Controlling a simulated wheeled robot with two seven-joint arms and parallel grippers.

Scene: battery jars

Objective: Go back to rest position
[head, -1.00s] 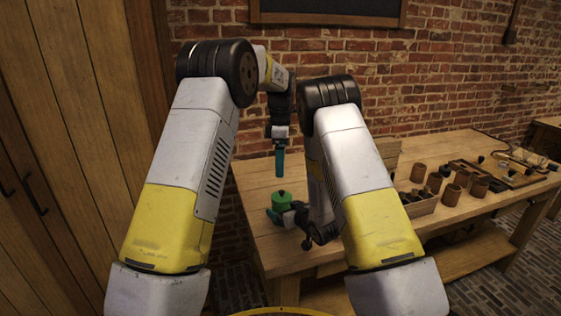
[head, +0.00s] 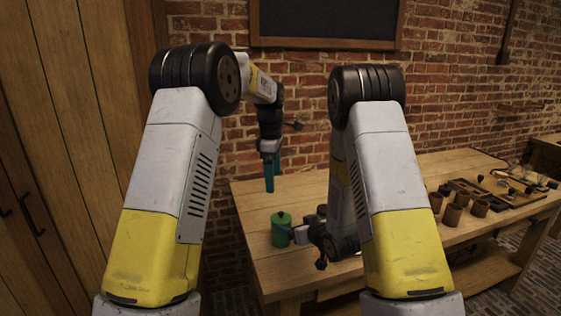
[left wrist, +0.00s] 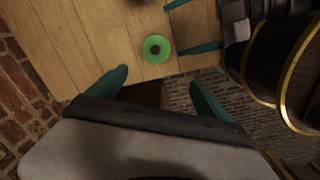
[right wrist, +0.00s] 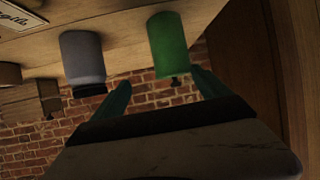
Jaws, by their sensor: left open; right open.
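A green jar (head: 281,231) with a small knob on top stands upright near the table's left end. In the left wrist view the jar (left wrist: 157,49) shows from above. My left gripper (head: 269,178) is open and empty, pointing down above the table behind the jar. Its two teal fingers (left wrist: 159,78) are spread with nothing between them. My right gripper (head: 296,231) is low beside the jar, partly hidden by my right arm. In the right wrist view its fingers (right wrist: 163,90) are spread and empty, with the green jar (right wrist: 168,45) ahead, apart from them.
A grey jar (right wrist: 82,58) stands beside the green one in the right wrist view. The wooden table (head: 250,205) holds several brown cups (head: 452,214) and a tray (head: 505,193) at right. A brick wall (head: 310,90) is behind, wooden doors (head: 70,150) at left.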

